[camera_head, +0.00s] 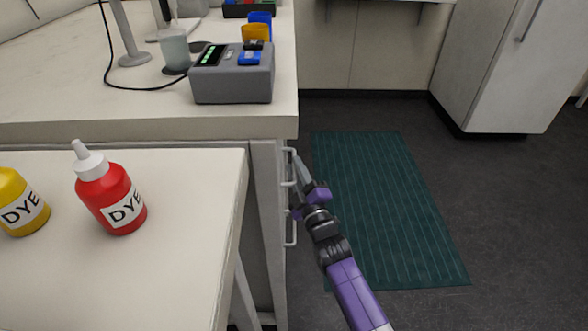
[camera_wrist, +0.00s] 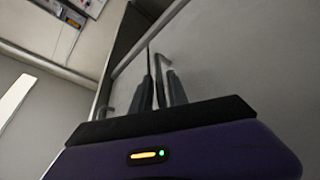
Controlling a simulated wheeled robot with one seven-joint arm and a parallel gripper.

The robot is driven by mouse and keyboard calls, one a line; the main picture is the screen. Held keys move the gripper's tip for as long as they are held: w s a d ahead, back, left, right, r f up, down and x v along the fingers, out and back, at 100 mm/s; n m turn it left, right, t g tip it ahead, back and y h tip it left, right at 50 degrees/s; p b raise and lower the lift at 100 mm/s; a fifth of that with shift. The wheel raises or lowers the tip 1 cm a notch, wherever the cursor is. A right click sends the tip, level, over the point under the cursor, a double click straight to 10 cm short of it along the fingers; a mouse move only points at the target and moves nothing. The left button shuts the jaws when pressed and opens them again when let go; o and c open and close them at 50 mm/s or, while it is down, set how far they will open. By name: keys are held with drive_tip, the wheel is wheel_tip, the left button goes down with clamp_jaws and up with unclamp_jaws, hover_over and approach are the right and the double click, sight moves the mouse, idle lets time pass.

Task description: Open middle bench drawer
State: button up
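The white bench (camera_head: 262,125) has a drawer front on its right side with three bar handles: an upper one (camera_head: 289,150), a middle one (camera_head: 286,184) and a lower one (camera_head: 292,243). The drawers look closed. My gripper (camera_head: 298,165) is at this front, its fingers close to the upper and middle handles. In the wrist view, the two dark fingers (camera_wrist: 157,88) are close together against the grey front, with a thin bar (camera_wrist: 178,88) beside or between them. A longer handle bar (camera_wrist: 150,38) runs past above. I cannot tell whether the fingers hold a handle.
A nearer table (camera_head: 170,270) carries a red dye bottle (camera_head: 112,196) and a yellow one (camera_head: 22,203). A grey device (camera_head: 232,82) sits on the bench. A green mat (camera_head: 385,205) covers free floor right of the drawers; a white cabinet (camera_head: 495,65) stands beyond.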

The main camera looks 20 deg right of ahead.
drive_tip(key=shift+w+r, duration=0.15)
drive_tip(key=shift+w, duration=0.4)
clamp_jaws()
idle(1.1)
